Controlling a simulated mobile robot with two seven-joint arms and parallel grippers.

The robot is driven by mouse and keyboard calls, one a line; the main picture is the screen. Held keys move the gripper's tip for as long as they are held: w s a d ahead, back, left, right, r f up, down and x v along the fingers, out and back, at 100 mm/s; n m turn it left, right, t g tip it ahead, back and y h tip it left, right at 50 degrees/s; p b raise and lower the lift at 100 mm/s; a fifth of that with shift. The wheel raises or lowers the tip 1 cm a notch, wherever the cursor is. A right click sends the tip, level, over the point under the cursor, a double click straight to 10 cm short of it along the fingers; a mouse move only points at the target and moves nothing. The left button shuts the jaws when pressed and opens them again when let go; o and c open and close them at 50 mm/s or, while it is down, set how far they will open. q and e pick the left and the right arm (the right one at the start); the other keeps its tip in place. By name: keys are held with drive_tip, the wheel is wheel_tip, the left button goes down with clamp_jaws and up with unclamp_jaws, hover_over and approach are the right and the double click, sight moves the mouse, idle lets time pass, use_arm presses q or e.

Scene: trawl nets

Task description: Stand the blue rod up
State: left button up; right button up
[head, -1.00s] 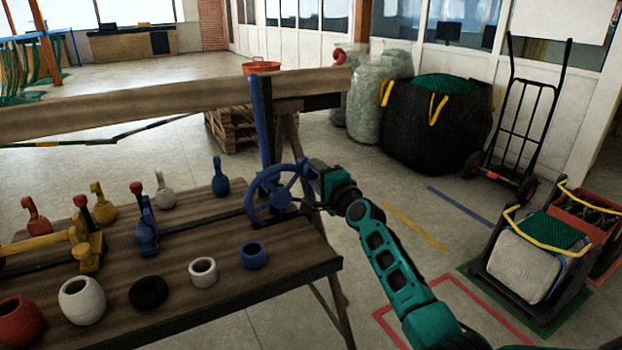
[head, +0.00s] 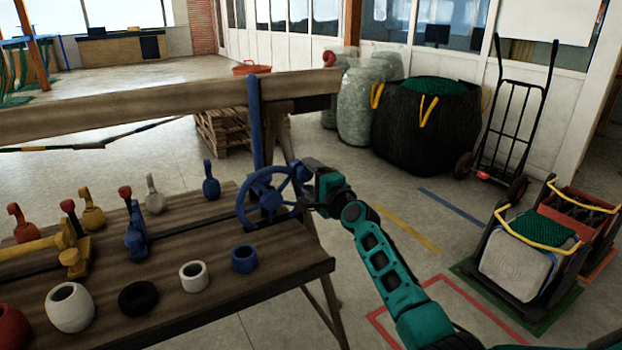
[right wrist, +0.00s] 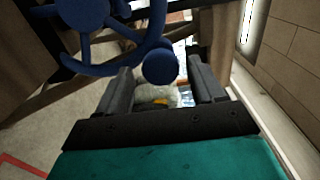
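A blue rod (head: 255,120) shows behind the bench, close to vertical, crossing in front of the long wooden beam. Its lower end is hidden behind the bench and wheel. A blue handwheel (head: 243,203) stands at the bench's right end; its rim and spokes also show in the right wrist view (right wrist: 85,67). My right gripper (head: 304,203) is beside the wheel's right side. In the right wrist view its fingers (right wrist: 160,85) are apart, with a round blue knob (right wrist: 160,65) showing between their tips; I cannot tell whether they touch it. My left gripper is out of view.
The wooden bench (head: 215,290) holds several coloured rings and weights, and a yellow fitting (head: 72,258) at left. The wooden beam (head: 130,106) runs behind it. A black bag (head: 425,130), a hand truck (head: 510,130) and a loaded cart (head: 520,265) stand at right.

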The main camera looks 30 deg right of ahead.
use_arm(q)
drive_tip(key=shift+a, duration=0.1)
use_arm(e)
drive_tip(key=shift+a, duration=0.1)
drive_tip(key=shift+s, duration=0.5)
use_arm(q)
drive_tip(key=p, duration=0.1)
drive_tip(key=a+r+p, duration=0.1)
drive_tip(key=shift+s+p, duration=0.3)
drive_tip(key=shift+p, duration=0.1)
use_arm(e)
drive_tip(key=s, duration=1.2)
drive_tip(key=shift+d, duration=0.25)
